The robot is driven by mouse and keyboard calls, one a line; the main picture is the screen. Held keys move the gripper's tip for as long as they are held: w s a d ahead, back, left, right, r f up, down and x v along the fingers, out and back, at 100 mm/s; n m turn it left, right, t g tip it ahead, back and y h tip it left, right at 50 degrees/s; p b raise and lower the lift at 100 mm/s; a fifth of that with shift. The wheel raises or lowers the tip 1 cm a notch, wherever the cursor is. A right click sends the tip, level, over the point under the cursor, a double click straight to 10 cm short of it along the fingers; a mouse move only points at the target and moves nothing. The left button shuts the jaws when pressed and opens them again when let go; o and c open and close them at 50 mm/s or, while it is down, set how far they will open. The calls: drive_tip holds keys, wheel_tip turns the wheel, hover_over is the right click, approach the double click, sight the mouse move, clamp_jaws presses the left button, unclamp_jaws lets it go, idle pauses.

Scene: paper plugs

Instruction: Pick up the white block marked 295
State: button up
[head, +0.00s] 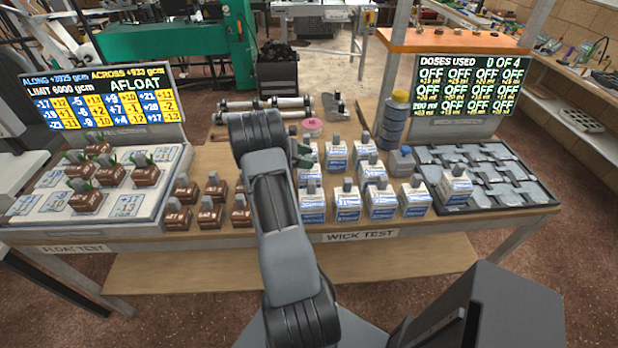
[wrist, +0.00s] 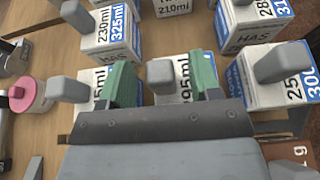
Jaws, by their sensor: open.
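In the wrist view, a white block (wrist: 172,94) with a grey knob on top stands between the two green fingers of my gripper (wrist: 162,80). Its label reads "95ml", with the digit before it hidden, so I cannot fully read 295. The fingers are open, one on each side of the knob, and I cannot tell whether they touch it. The gripper body hides the block's near side. In the head view, my gripper (head: 302,152) is at the left rear of the group of white blocks (head: 348,199); which one is the marked block is unclear there.
Close neighbours in the wrist view are a block marked 230ml and 325ml (wrist: 110,42), one marked 210ml (wrist: 175,8) and one at right (wrist: 262,88). A pink-lidded jar (wrist: 27,93) is at left. Brown blocks (head: 210,213) and a dark tray (head: 520,190) flank the group.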

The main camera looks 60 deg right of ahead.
drive_tip(key=shift+s+d+f, duration=0.25)
drive_tip(key=shift+s, duration=0.1)
drive_tip(key=shift+c, duration=0.3)
clamp_jaws()
drive_tip(key=shift+r, duration=0.1)
